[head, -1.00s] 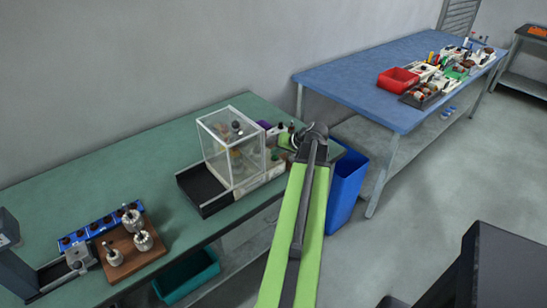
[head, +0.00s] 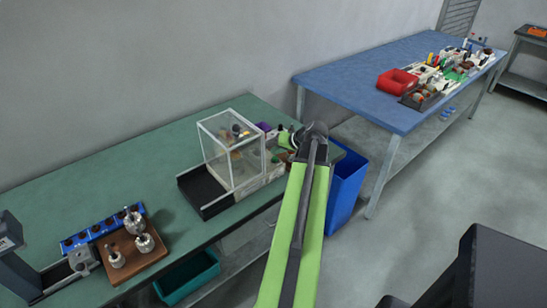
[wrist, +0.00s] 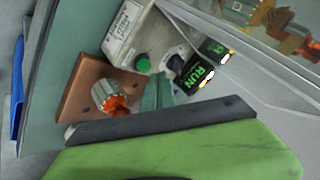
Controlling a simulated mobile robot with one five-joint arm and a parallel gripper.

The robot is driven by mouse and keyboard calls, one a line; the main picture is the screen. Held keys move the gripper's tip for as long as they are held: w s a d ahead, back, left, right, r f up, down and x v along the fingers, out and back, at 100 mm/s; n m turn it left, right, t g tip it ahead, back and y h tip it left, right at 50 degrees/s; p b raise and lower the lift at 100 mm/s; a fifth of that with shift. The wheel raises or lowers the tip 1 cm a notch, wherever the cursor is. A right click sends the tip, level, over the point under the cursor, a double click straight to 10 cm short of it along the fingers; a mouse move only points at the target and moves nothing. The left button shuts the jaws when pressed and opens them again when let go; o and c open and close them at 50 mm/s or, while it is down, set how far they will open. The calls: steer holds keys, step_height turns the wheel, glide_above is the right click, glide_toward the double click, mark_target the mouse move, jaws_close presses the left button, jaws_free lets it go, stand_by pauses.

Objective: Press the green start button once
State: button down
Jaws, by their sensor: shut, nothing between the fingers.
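The green start button (wrist: 142,63) shows in the wrist view as a round green cap on a pale control box (wrist: 128,28). My gripper (wrist: 158,92) is shut and empty; its teal fingertips point toward the box, just below the button in the picture. I cannot tell whether they touch anything. A dark display (wrist: 197,75) with green RUN lettering is right of the fingertips, and a similar RUN shape shows just above it. In the head view the winding machine (head: 230,150) has a clear guard, and my arm hides much of its right end.
A wooden block (wrist: 85,85) with an orange-ended armature sits left of my fingertips. The clear guard is at the wrist view's upper right. In the head view, a brown board (head: 135,262) with armatures is front left, a blue bin (head: 346,185) right.

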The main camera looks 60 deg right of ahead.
mark_target(277, 159)
step_height(277, 159, up, 5)
steer(key=p, duration=0.5)
steer(key=shift+r, duration=0.1)
stand_by(0.5)
